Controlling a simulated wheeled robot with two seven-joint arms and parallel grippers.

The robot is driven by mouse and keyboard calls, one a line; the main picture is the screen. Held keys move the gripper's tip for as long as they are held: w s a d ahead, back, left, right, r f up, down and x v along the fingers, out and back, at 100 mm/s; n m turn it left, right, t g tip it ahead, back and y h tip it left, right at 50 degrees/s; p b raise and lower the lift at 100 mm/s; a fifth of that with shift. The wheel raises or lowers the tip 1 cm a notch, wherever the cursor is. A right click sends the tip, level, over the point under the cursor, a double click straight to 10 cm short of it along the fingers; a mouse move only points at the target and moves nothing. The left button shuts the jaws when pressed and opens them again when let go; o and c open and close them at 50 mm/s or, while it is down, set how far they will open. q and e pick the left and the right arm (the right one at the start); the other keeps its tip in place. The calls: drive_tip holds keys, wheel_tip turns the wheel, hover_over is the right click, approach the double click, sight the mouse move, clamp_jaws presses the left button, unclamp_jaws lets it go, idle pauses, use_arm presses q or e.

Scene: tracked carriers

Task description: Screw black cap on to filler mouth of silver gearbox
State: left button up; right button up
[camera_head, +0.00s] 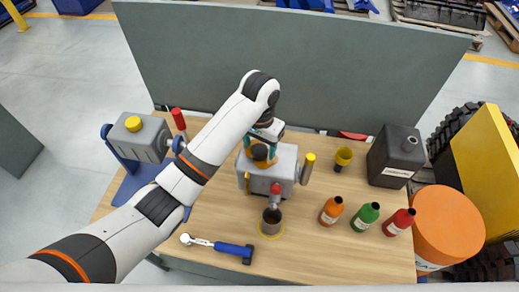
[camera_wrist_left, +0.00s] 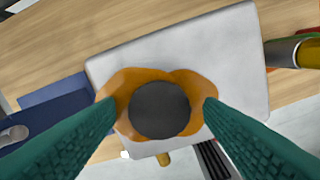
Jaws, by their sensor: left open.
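The silver gearbox (camera_head: 284,178) stands in the middle of the wooden table; its top plate fills much of the left wrist view (camera_wrist_left: 190,45). A round black disc, which looks like the black cap (camera_wrist_left: 159,109), sits in the centre of an orange-brown lobed part (camera_wrist_left: 118,85) on top of the gearbox. The filler mouth under the disc is hidden, so I cannot tell how it is seated. My left gripper (camera_head: 261,148) is open above it, its teal fingers either side of the disc with gaps showing. My right gripper is not in view.
A red-handled tap and dark cup (camera_head: 271,226) are at the gearbox's front. A yellow funnel (camera_head: 343,156), black canister (camera_head: 396,155) and orange (camera_head: 331,211), green (camera_head: 365,217) and red (camera_head: 398,222) bottles stand right. A blue-handled wrench (camera_head: 225,247) lies front left. A grey panel stands behind.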

use_arm(q)
drive_tip(key=n, duration=0.9)
drive_tip(key=shift+n, duration=0.4)
drive_tip(key=c, duration=0.8)
drive_tip(key=shift+o, duration=0.2)
drive_tip(key=m, duration=0.9)
drive_tip(key=shift+m, duration=0.4)
